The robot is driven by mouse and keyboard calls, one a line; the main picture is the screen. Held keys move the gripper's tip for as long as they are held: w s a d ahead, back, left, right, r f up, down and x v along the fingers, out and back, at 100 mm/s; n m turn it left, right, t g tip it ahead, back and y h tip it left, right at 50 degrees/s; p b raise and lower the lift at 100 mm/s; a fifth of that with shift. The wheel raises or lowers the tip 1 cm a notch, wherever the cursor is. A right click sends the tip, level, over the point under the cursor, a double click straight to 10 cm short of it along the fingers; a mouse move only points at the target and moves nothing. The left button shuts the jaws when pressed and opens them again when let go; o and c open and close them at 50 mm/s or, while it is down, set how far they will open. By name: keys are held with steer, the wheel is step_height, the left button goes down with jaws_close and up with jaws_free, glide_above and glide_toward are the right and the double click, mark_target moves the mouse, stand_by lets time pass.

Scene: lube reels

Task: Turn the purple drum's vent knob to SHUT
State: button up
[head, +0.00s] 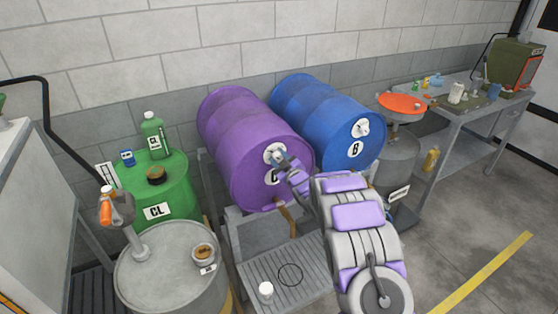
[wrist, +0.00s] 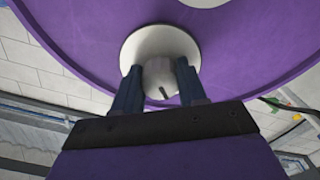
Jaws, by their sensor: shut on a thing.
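The purple drum (head: 238,130) lies on its side on a rack, its round end facing me. Its vent knob is on a pale round plate (head: 275,153) high on that end. The knob (wrist: 158,78) also shows in the wrist view, in front of the white plate (wrist: 160,42). My gripper (head: 281,158) reaches up to the plate, and its two dark fingers (wrist: 158,82) are shut on the knob, one on each side. The fingers and arm hide part of the drum's label. I cannot read any SHUT mark or tell the knob's setting.
A blue drum (head: 325,115) with its own knob lies to the right. A green drum (head: 178,190) and a grey drum (head: 165,262) stand at left. A drip tray (head: 262,285) is below.

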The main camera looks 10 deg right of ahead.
steer(key=shift+f, duration=0.15)
steer(key=o, duration=1.1)
steer(key=shift+c, duration=0.2)
steer(key=p+v, duration=0.2)
steer(key=v, duration=1.5)
steer(key=shift+s, duration=0.1)
